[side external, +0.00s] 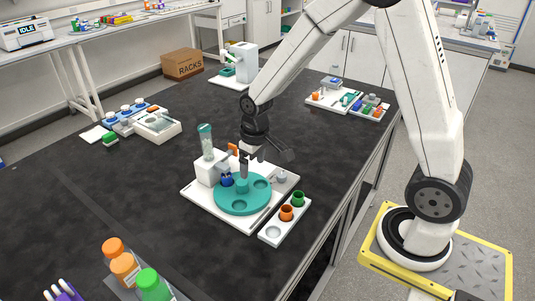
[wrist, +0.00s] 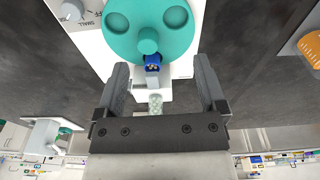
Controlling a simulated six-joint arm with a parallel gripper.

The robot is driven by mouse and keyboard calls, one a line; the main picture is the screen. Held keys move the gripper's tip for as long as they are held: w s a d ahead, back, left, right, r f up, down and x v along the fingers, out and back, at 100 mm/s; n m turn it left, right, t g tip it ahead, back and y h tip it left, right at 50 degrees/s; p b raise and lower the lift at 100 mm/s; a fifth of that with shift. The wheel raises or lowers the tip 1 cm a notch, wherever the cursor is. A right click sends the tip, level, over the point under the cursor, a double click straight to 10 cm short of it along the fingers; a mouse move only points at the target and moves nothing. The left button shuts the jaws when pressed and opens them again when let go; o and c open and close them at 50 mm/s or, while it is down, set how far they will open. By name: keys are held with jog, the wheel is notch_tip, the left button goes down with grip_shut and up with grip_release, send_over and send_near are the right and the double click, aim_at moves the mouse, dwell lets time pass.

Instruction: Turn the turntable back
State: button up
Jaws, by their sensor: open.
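The teal turntable (side external: 240,203) lies on a white base plate (side external: 193,196), with a raised teal knob (side external: 242,186) at its centre and round wells around it. In the wrist view the turntable (wrist: 125,45) fills the top middle, with its knob (wrist: 148,41) visible. A dark blue piece (wrist: 152,60) sits at the disc's edge below the dispenser tower (side external: 209,171); it also shows in the side view (side external: 227,180). My gripper (side external: 252,163) is open and empty above the disc's far side. In the wrist view my gripper (wrist: 160,72) spans the blue piece, apart from it.
A clear bead-filled tube (side external: 206,142) stands on the tower. A white rack (side external: 271,240) with orange (side external: 286,213) and green (side external: 298,198) containers and a vacant well is at the right. Large bottles (side external: 123,264) stand at the front left.

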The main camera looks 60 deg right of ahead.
jog(key=g, duration=0.1)
send_over(242, 182)
notch_tip(242, 182, down, 4)
jog(key=shift+w+f, duration=0.15)
jog(key=shift+f, duration=0.05)
jog(key=shift+f, duration=0.15)
jog(key=shift+f, duration=3.75)
grip_shut()
